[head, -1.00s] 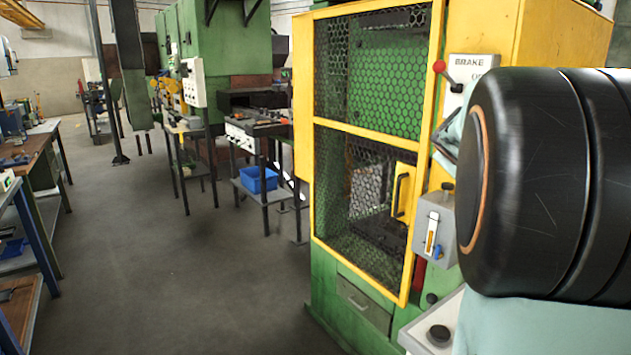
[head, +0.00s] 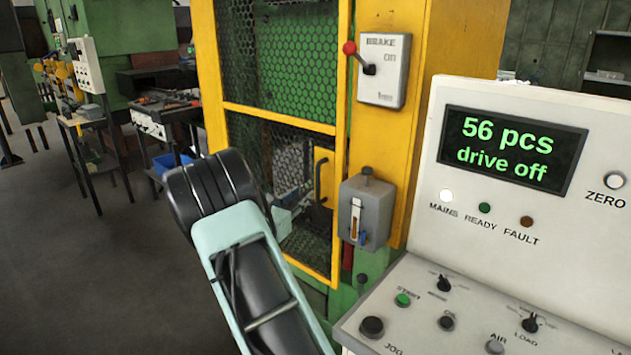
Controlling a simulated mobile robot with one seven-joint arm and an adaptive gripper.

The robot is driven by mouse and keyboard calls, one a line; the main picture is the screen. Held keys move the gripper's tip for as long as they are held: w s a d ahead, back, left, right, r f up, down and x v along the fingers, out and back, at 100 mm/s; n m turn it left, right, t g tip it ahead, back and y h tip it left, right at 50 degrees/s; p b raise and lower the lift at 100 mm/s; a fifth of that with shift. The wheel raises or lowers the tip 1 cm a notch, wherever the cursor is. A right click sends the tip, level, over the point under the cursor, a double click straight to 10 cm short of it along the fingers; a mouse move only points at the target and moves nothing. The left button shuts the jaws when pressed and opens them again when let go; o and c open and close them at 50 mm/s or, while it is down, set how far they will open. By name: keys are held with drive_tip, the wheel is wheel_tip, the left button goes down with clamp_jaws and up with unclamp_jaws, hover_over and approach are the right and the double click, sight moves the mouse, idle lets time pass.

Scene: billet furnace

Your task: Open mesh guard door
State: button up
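The mesh guard door (head: 280,116) is a yellow frame with black hexagonal mesh on the front of a green and yellow machine. It appears shut, with its frame in line with the machine front. A black bar handle (head: 320,178) sits on a yellow plate at the door's right side, near mid-height. My arm's black joint and pale teal link cover the door's lower left part. My gripper cannot be made out; the arm link hides that area. A small pale shape shows beside the link, in front of or behind the mesh; I cannot tell which.
Right of the door are a brake lever box (head: 384,70) with a red knob and a grey latch-like box (head: 366,212). A control console (head: 535,240) reading "56 pcs, drive off" fills the right. Open floor (head: 60,255) lies at left, with a small workbench (head: 150,125) behind.

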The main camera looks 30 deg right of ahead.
sight(317, 183)
drive_tip(key=p+x, duration=0.1)
drive_tip(key=x, duration=0.9)
drive_tip(key=shift+d, duration=0.25)
clamp_jaws()
